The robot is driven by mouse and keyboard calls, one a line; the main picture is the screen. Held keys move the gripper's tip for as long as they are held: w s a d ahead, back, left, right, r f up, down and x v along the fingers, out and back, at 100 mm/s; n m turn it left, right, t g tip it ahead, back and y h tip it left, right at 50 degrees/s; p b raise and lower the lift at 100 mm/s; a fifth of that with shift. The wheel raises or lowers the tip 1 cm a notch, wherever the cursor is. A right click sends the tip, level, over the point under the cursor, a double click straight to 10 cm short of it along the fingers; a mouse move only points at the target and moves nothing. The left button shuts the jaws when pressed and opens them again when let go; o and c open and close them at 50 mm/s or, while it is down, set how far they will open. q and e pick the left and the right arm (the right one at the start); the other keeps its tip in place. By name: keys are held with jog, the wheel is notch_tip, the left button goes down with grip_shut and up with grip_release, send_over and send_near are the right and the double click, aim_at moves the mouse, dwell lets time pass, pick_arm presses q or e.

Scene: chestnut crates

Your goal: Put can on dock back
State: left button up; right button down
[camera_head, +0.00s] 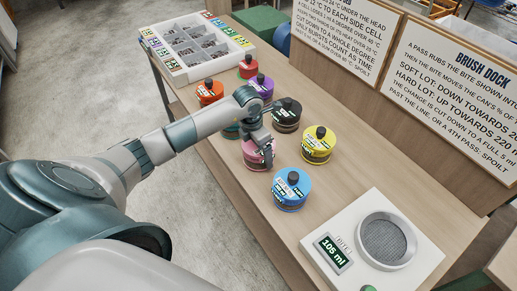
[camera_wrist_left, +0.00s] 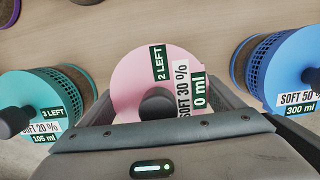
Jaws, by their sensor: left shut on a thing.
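A pink can (camera_head: 252,161) with a dark knob stands among several other cans on the wooden bench; whether it touches the bench is unclear. In the wrist view its pink lid (camera_wrist_left: 136,74) reads "2 LEFT", "SOFT 30 %" and "0 ml". My left gripper (camera_head: 264,150) is shut on this can, coming from above and hiding part of it. The white dock (camera_head: 341,212) stands at the near right end of the bench. It has an empty round mesh dish (camera_head: 385,241) and a display (camera_head: 333,254) reading "105 ml". My right gripper is not in view.
A blue can (camera_head: 292,190), yellow can (camera_head: 318,145) and black can (camera_head: 286,115) stand close by. A teal can (camera_wrist_left: 48,100), purple can (camera_head: 262,86), orange can (camera_head: 209,92) and red can (camera_head: 248,66) are near too. A compartment tray (camera_head: 180,76) lies far left; sign boards (camera_head: 452,75) line the back.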

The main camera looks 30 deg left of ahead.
aim_at(254, 145)
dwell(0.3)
pick_arm(q)
jog(key=shift+f, duration=0.2)
jog(key=o, duration=1.5)
jog(key=shift+o, duration=0.2)
jog(key=shift+r, duration=0.25)
jog(key=r+b, duration=0.1)
jog(key=r, duration=0.2)
jog(key=s+r+b, duration=0.1)
jog(key=r, duration=0.3)
jog(key=r+b, duration=0.1)
jog(key=r, duration=0.2)
jog(key=shift+s+a+r, duration=0.2)
jog(key=shift+a+r, duration=0.1)
jog(key=shift+r, duration=0.05)
jog(key=shift+s+r, duration=0.1)
jog(key=shift+r, duration=0.4)
